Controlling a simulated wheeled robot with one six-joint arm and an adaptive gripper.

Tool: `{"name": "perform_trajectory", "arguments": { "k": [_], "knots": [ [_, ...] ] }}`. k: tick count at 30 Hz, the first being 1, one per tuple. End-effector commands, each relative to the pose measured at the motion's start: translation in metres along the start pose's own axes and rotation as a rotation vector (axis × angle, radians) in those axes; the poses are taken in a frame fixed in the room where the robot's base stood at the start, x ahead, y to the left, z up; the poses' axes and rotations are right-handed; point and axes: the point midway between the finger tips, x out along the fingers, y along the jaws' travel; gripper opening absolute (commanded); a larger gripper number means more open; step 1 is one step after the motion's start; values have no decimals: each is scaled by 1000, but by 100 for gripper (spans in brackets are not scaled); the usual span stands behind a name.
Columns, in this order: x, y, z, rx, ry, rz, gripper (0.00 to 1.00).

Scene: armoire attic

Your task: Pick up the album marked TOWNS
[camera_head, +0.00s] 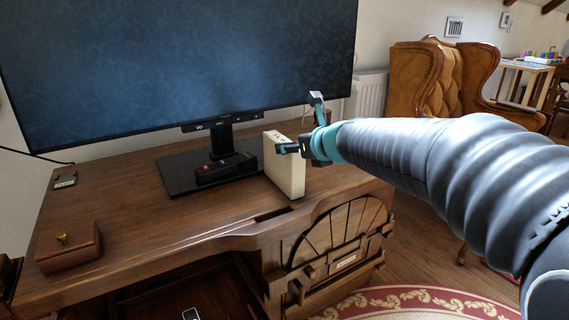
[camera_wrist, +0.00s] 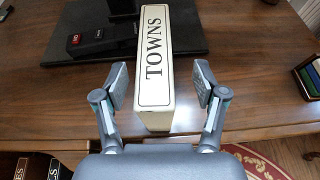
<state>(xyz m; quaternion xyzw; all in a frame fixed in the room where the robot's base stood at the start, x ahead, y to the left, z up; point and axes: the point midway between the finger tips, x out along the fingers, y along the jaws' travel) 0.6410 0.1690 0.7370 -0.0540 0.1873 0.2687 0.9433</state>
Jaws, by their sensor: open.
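The cream album marked TOWNS (camera_wrist: 155,62) stands upright on the wooden desk, its lettered spine facing my gripper in the wrist view. It also shows in the head view (camera_head: 284,170), close to the desk's front edge. My gripper (camera_wrist: 160,88) is open, with one finger on each side of the spine's near part and a gap visible on both sides. In the head view my gripper (camera_head: 303,148) is by the album's upper right side, and part of the album is hidden behind it.
A large monitor (camera_head: 180,65) stands behind the album on a dark base (camera_head: 180,178), with a dark device (camera_wrist: 98,42) on it. A wooden box (camera_head: 68,248) sits at the desk's left. More lettered spines (camera_wrist: 38,168) show low at the wrist view's left. Bare desk (camera_head: 150,222) lies between.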

Motion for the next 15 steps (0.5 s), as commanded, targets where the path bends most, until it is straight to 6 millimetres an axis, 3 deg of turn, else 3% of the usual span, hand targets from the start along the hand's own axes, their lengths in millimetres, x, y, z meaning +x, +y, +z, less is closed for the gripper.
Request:
{"name": "perform_trajectory", "arguments": {
  "k": [9, 15],
  "knots": [
    [42, 6, 0, 1, 1, 1, 71],
    [47, 6, 2, 1, 0, 0, 71]
  ]
}}
